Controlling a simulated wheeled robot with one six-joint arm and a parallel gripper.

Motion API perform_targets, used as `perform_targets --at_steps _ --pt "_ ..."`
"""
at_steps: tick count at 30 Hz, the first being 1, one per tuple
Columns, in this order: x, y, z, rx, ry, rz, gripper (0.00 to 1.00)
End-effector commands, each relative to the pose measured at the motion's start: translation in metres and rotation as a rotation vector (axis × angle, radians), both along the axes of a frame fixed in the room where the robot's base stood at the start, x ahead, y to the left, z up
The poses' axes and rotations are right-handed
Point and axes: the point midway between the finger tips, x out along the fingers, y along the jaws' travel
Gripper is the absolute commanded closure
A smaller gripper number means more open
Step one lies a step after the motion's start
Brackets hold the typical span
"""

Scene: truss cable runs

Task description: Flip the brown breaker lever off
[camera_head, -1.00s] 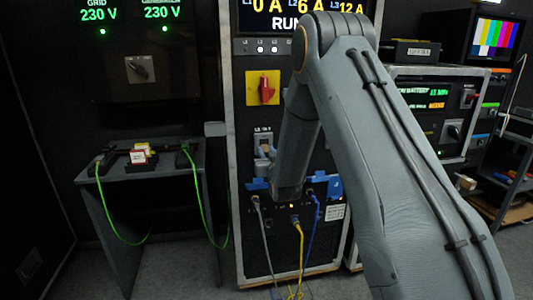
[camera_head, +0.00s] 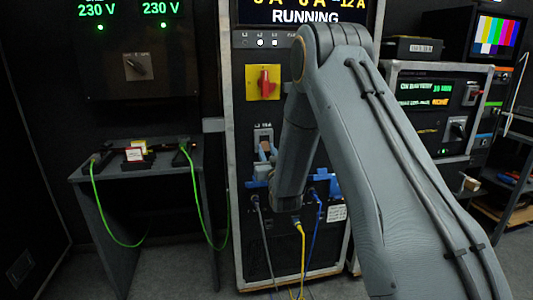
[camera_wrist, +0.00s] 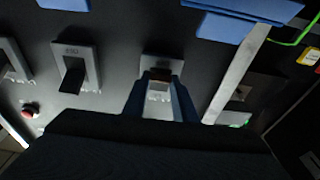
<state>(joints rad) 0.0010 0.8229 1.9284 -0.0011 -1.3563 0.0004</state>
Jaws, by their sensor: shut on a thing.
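The brown breaker lever (camera_head: 264,144) sits in a light grey breaker plate (camera_head: 263,131) marked 16A, on the tall rack's front. In the wrist view the brown lever (camera_wrist: 160,75) shows between the fingertips. My gripper (camera_wrist: 160,88) is shut on it, one finger on either side. In the head view my gripper (camera_head: 263,155) reaches the plate from below, and my forearm hides part of the panel to its right. I cannot tell the lever's exact angle.
A red rotary switch on a yellow plate (camera_head: 263,83) is above the breaker. Black breaker levers (camera_wrist: 74,75) stand beside it in the wrist view. Blue covers (camera_wrist: 235,28) and plugged cables (camera_head: 302,245) are close by. A side table (camera_head: 100,172) with green cables stands left.

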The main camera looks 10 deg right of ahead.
Motion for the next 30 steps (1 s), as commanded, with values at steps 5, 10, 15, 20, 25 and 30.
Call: perform_targets --at_steps 5,10,15,20,25,30 --pt "0.0 0.0 0.001 0.0 -0.001 0.0 0.63" --pt "0.0 0.0 0.0 0.0 0.0 0.0 0.56" --pt "-0.001 0.0 0.0 0.0 0.0 0.0 0.56" --pt "-0.014 0.0 -0.003 0.0 0.002 0.0 0.56" --pt "-0.042 0.0 -0.008 0.0 0.003 0.0 0.56" --pt "-0.065 0.0 -0.012 0.0 0.001 0.0 0.56"
